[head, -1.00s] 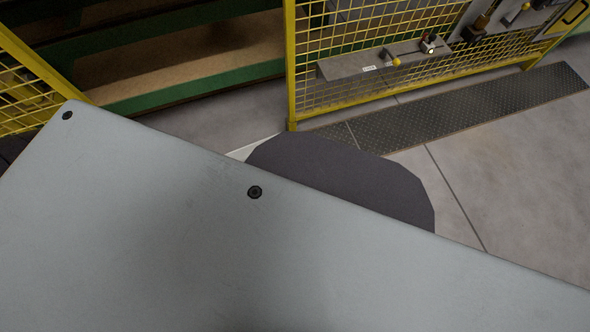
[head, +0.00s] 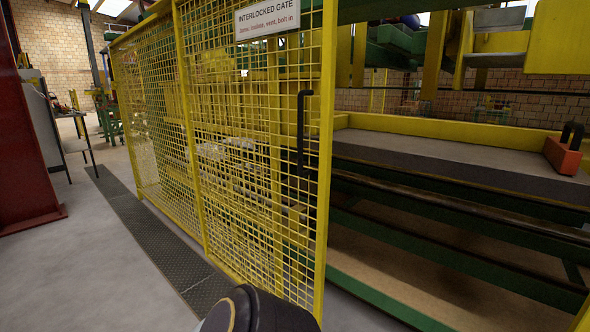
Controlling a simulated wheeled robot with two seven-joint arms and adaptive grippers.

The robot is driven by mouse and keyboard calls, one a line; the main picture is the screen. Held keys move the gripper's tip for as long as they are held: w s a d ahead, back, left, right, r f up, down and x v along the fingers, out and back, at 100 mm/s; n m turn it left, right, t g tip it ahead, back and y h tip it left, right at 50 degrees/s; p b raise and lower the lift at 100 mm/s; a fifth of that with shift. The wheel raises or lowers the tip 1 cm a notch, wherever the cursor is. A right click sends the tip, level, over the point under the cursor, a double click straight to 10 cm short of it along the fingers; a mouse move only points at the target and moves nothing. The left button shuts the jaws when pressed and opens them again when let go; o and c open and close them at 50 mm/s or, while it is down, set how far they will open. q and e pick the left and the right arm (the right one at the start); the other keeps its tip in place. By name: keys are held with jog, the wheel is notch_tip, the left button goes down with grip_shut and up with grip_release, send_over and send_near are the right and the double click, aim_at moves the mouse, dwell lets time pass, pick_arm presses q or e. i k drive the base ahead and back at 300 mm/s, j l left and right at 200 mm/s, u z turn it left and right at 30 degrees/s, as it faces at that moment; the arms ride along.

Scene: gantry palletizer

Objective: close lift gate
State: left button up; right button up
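A yellow mesh gate panel (head: 262,130) stands upright left of centre in the head view. A white sign (head: 280,18) reading "INTERLOCKED GATE" is fixed near its top. A black upright handle (head: 303,130) is on its right side, near the right frame post. To the right of that post is an open gap, through which the machine inside shows. Neither gripper is in view. A dark rounded part of my own body shows at the bottom edge, in front of the panel's foot. Nothing is seen touching the handle.
Inside the gap are a grey slab (head: 450,165) with a yellow edge, green beams and dark rollers. An orange block (head: 563,156) with a black handle sits on the slab. A red column (head: 25,150) stands at far left. Grey floor (head: 110,270) is clear at lower left.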

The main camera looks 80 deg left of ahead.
aim_at(267, 17)
jog(key=u, duration=2.95)
